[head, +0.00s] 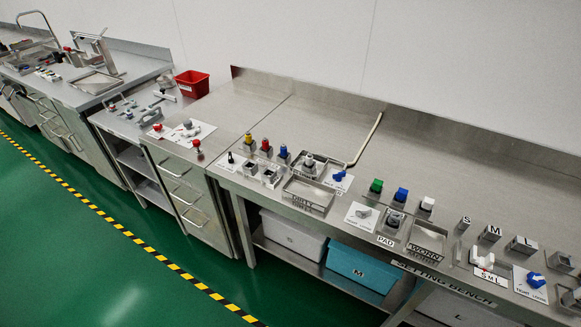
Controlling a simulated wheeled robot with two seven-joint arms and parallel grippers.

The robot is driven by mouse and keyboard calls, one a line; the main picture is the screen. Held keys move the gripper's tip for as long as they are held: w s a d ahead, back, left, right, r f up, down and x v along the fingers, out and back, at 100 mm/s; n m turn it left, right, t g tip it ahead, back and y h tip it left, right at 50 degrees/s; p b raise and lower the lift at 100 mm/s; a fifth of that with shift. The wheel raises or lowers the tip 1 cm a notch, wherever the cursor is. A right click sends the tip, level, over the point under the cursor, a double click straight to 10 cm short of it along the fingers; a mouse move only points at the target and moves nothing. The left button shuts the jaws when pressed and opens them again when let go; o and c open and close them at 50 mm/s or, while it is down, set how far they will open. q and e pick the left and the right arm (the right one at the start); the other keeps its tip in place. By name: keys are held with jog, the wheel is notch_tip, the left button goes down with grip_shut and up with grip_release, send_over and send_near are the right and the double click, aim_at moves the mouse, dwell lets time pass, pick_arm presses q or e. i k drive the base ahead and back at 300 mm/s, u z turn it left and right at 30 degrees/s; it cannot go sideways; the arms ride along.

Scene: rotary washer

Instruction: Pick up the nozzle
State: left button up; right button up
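I cannot tell for sure which of the small parts is the nozzle. Small fittings stand along the front of the steel bench (385,150). A grey part (364,213) lies on a white card, and a dark grey part (395,219) sits at the spot marked PAD. A white and red part (483,261) stands at the S M L label. A blue part (535,280) lies on a card at the right. Neither of my grippers is in view.
Yellow, red and blue capped parts (265,146) stand near a steel tray (310,194). Green, blue and white blocks (401,195) stand further right. A red bin (192,84) is at the back left. A blue box (360,268) sits under the bench. The green floor in front is clear.

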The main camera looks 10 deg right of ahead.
aim_at(310, 157)
jog(key=z, duration=1.7)
jog(key=k, duration=0.95)
jog(key=u, duration=1.65)
jog(key=i, duration=0.5)
jog(key=u, duration=0.1)
